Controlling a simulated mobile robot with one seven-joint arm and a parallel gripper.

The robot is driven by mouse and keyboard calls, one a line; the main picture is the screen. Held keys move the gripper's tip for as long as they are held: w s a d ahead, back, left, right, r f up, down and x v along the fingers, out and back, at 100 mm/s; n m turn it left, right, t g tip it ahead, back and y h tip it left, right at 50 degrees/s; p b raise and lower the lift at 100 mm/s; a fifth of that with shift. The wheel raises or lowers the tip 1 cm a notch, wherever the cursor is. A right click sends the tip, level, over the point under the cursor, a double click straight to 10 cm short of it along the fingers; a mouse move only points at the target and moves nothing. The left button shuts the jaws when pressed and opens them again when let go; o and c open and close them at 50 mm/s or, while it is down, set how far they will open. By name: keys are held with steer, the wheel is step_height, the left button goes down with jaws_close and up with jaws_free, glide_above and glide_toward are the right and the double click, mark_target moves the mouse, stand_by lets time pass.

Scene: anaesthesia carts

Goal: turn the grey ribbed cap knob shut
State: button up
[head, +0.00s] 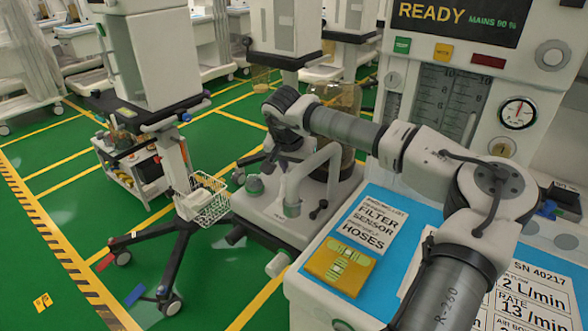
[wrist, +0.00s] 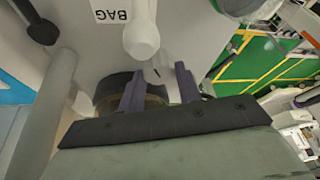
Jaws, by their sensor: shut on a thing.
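My gripper shows in the wrist view (wrist: 161,78) as two purple-grey fingers, a little apart, reaching down to the pale machine body. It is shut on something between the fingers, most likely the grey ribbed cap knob. The hand and fingers hide that knob almost wholly, so its ribs and angle cannot be made out. In the head view my arm reaches left across the machine, and the wrist bends down behind the white bent tube (head: 318,165); the fingertips are not clear there.
An amber canister (head: 345,98) stands behind my forearm. A white lever (wrist: 141,38) and a BAG label (wrist: 112,15) are close to the fingers. A blue worktop (head: 388,215) with a yellow box (head: 340,266) lies to the right. A wire basket (head: 205,203) hangs at left.

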steer(key=m+h+b, duration=0.1)
steer(key=m, duration=0.2)
steer(key=shift+w+a+m+h, duration=0.1)
steer(key=shift+m+h, duration=0.2)
steer(key=m, duration=0.2)
steer(key=m+g+h, duration=0.1)
steer(key=m, duration=0.1)
steer(key=shift+r+m+g+p, duration=0.15)
steer(key=shift+m+g+p, duration=0.15)
steer(key=shift+p, duration=0.1)
steer(key=m+p, duration=0.1)
steer(key=m, duration=0.1)
steer(key=m+g+p, duration=0.1)
steer(key=m, duration=0.1)
steer(key=shift+w+g+h, duration=0.1)
steer(key=shift+g+h, duration=0.2)
steer(key=shift+h, duration=0.1)
steer(key=shift+m+g+p, duration=0.7)
steer(key=shift+m+p, duration=0.4)
steer(key=shift+m, duration=1)
steer(key=o, duration=0.7)
steer(key=v, duration=1.3)
steer(key=shift+w+a+r, duration=0.2)
steer(key=shift+r, duration=0.1)
